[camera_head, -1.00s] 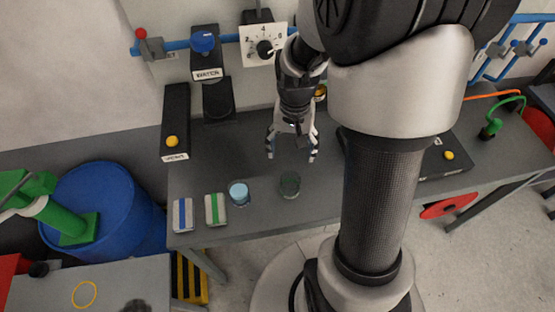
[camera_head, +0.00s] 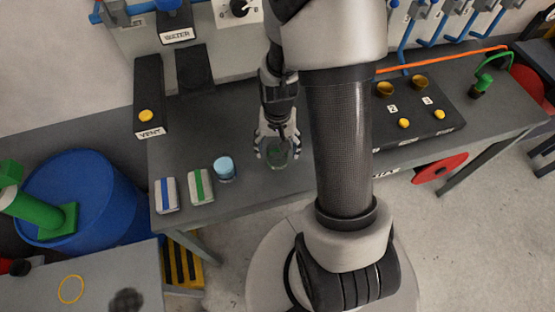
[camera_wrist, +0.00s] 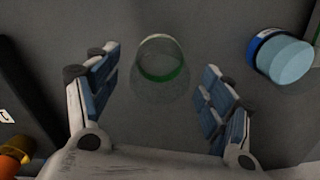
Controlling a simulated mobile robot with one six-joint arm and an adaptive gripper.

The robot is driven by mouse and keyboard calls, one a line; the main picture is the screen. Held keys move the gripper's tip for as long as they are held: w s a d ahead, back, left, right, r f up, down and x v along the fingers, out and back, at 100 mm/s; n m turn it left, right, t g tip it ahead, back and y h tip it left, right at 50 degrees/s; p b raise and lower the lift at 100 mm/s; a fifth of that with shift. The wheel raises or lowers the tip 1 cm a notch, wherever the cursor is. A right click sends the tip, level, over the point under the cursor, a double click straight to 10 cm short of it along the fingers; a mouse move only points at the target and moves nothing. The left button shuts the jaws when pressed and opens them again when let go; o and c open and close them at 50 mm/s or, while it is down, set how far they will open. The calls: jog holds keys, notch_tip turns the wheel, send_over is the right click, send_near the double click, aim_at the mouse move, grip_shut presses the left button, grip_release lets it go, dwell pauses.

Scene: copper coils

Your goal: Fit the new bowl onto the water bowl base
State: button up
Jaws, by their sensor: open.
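A clear bowl with a green band (camera_head: 278,157) stands on the bench. In the wrist view the clear bowl (camera_wrist: 161,68) lies between the two fingers, nearer the far side of the gap. My gripper (camera_head: 274,148) is open around or just above it, with space on both sides; whether the fingers are level with it I cannot tell. The WATER unit (camera_head: 177,36), with its blue cap cut by the top edge, is at the back left. A dark part (camera_head: 195,68) lies below its label. Which part is the bowl base I cannot tell.
A pale blue cylinder (camera_head: 225,168) stands just left of the clear bowl. Two small boxes, blue-striped (camera_head: 166,195) and green-striped (camera_head: 201,184), lie further left. A black VENT block (camera_head: 149,95) is behind them. A black panel (camera_head: 415,105) with yellow buttons is right. Bench between is clear.

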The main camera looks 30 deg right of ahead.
jog(key=shift+f, duration=0.85)
jog(key=shift+r, duration=0.1)
jog(key=c, duration=1.7)
jog(key=shift+o, duration=0.2)
jog(key=shift+r, duration=0.15)
notch_tip(320, 180, up, 19)
jog(key=p, duration=0.6)
jog(key=w+a+f+n, duration=0.5)
jog(key=w+a+n, duration=0.1)
jog(key=a, duration=0.4)
jog(key=shift+w+a+f+n, duration=0.15)
jog(key=shift+a+f+n, duration=0.2)
jog(key=shift+f+n, duration=0.05)
